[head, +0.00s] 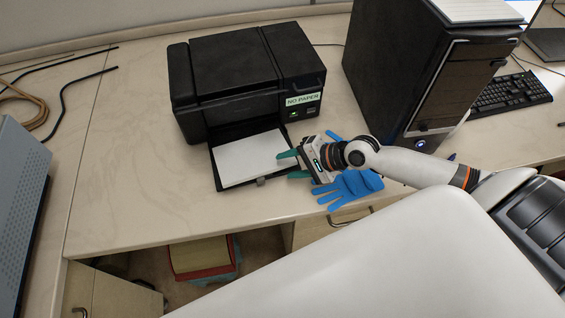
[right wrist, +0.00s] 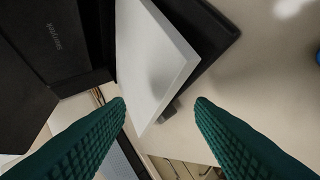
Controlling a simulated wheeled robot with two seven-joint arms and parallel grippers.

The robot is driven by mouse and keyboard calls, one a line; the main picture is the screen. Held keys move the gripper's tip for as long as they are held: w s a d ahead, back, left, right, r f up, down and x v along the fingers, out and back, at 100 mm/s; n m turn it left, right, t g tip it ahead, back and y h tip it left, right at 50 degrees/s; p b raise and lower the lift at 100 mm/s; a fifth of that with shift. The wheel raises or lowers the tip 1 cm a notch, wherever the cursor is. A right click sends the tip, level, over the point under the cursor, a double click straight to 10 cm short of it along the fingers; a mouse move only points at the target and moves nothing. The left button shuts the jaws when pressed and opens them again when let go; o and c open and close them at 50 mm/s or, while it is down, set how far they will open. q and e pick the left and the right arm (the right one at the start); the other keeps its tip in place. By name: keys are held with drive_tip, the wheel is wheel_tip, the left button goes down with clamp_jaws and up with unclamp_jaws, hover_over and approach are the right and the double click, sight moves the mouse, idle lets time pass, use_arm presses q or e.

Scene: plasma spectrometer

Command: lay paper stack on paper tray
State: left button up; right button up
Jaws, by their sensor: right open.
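The white paper stack (head: 250,158) lies on the black paper tray (head: 217,178) that sticks out of the front of the black printer (head: 240,75). The stack (right wrist: 155,65) also shows in the right wrist view, with the dark tray (right wrist: 222,38) beside and under it. My right gripper (head: 280,165) is at the stack's right edge, its green fingers pointing left. In the right wrist view the two fingers (right wrist: 160,108) are wide apart, with the near end of the stack just beyond them and nothing clamped. My left gripper is not in view.
The printer's label reads "NO PAPER". Blue gloves (head: 348,187) lie under and beside my right wrist. A black computer tower (head: 410,70) stands right of the printer, with a keyboard (head: 512,92) beyond. The desk left of the printer (head: 120,150) is clear.

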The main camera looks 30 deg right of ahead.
sight(280, 167)
drive_tip(key=shift+x, duration=1.6)
clamp_jaws()
